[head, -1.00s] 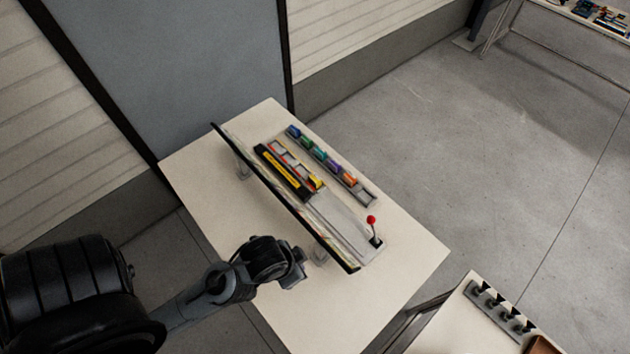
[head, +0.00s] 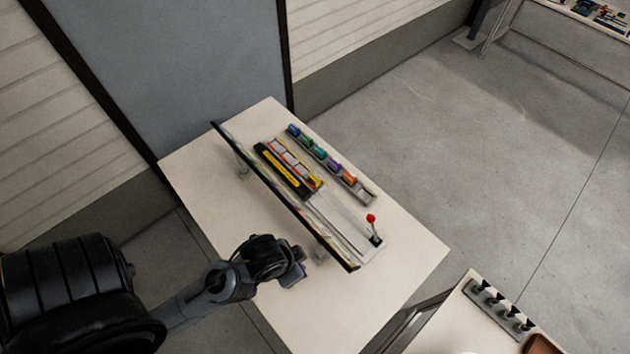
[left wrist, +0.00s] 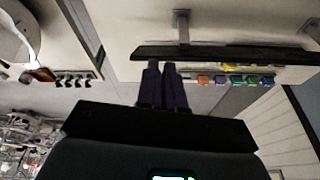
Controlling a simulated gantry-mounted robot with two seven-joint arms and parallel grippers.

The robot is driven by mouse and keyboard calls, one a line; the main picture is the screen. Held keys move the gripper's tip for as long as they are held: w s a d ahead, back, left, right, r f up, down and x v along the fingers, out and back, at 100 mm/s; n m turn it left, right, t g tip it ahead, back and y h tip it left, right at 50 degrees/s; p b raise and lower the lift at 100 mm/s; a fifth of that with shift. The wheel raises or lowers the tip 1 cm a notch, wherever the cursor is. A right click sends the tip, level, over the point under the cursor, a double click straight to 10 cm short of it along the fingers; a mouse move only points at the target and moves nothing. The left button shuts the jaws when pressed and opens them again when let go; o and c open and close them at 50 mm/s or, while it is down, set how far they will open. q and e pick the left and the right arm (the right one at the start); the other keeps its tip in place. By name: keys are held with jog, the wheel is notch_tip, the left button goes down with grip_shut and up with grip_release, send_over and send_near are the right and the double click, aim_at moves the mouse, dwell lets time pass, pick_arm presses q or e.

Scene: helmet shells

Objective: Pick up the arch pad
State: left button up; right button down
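I cannot make out an arch pad for certain in either view. My left gripper (head: 294,270) is at the near-left side of the cream table (head: 375,305), on the near side of a long dark-edged upright panel (head: 285,198). My right gripper is in neither view.
Behind the panel lie a black-and-yellow unit (head: 283,172), a grey track and a red-knobbed lever (head: 371,218). A rack of several coloured blocks (head: 320,151) lies beyond. Another bench (head: 470,310) with dark clamps stands lower right.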

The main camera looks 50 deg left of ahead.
pick_arm(q)
jog(key=o, duration=1)
jog(key=shift+o, duration=0.2)
